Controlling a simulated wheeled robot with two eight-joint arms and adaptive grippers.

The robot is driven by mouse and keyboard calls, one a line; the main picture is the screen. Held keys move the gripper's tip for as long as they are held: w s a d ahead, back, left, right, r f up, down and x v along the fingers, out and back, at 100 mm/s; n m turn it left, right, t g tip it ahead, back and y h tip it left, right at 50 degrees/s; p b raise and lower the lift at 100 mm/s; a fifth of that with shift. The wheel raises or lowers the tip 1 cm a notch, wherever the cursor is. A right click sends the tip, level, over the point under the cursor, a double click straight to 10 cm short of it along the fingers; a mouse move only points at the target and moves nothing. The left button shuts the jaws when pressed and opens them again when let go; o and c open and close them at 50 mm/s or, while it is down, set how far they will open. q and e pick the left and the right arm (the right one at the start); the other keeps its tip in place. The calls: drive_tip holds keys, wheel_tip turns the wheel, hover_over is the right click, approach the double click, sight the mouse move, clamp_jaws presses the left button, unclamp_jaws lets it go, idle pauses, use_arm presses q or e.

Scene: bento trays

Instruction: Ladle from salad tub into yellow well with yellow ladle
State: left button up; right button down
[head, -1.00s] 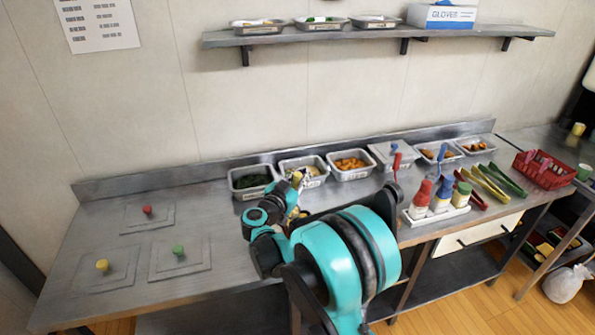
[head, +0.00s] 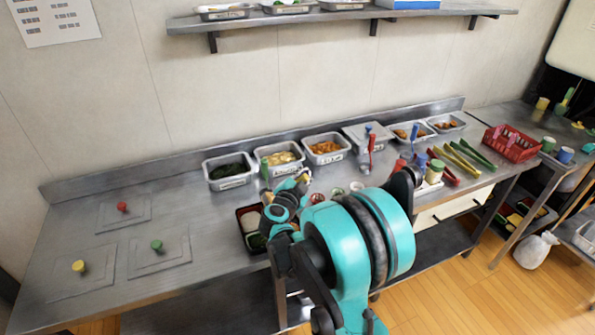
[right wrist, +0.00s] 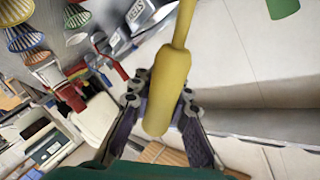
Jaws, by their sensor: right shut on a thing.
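My right gripper (head: 298,186) is shut on the handle of the yellow ladle (right wrist: 167,88), which fills the middle of the right wrist view. The ladle's bowl is hidden or outside that view. In the head view the gripper is in front of the tubs at the back of the counter. These are a dark green tub (head: 207,178), a pale tub (head: 262,156) and an orange tub (head: 309,148). I cannot read which is the salad. A square plate with a yellow knob (head: 79,266) lies at the front left; no open yellow well shows. My left gripper is not in view.
Plates with a red knob (head: 122,207) and a green knob (head: 156,245) lie nearby. A dark bento tray (head: 243,236) is partly hidden by my arm. Bottles, tongs and a red basket (head: 512,143) stand on the right.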

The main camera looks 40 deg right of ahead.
wheel_tip(320, 180, down, 6)
drive_tip(key=s+d+m+t+y+b, duration=0.1)
drive_tip(key=s+d+m+b, duration=0.1)
drive_tip(key=m, duration=0.2)
drive_tip(key=shift+s+d+m+y, duration=0.3)
drive_tip(key=shift+d, duration=0.05)
drive_tip(key=shift+r, duration=0.1)
idle(1.0)
